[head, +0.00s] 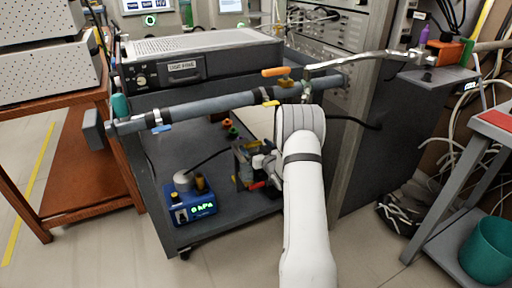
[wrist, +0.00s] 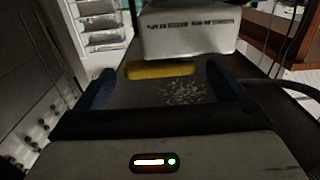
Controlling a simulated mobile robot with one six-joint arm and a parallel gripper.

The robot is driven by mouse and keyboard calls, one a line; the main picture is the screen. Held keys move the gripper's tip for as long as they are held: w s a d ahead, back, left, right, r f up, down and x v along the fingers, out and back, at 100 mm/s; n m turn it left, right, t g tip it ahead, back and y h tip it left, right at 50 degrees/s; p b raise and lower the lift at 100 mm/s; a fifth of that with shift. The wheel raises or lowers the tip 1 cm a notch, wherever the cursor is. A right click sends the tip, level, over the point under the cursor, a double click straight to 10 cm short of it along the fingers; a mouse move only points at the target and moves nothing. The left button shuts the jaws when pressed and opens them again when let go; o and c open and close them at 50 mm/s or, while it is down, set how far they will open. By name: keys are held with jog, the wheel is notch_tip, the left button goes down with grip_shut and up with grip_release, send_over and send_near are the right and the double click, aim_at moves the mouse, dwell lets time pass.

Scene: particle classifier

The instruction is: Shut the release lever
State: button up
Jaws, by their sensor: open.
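Several coloured lever handles show on the pipework in the head view: an orange handle (head: 276,72) at the top, a yellow handle (head: 271,103) under the pipe's right part, and a blue handle (head: 161,128) at its left part. I cannot tell which is the release lever. My gripper (head: 248,165) is below the pipe, over the cart's lower shelf, partly hidden by my arm. In the wrist view my gripper (wrist: 160,70) is open, its dark blue fingers apart. A yellow bar (wrist: 160,69) shows between the fingertips; I cannot tell whether they touch it.
The grey pipe (head: 210,106) crosses above the cart's lower shelf (head: 235,212). A blue gauge box (head: 192,207) stands on that shelf, left of my gripper. A tall dark cabinet (head: 362,170) is close on the right. A wooden table (head: 75,180) stands at left.

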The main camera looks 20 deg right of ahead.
jog(key=s+p, duration=0.2)
jog(key=s, duration=0.5)
jog(key=shift+s+d, duration=0.15)
jog(key=shift+s, duration=0.1)
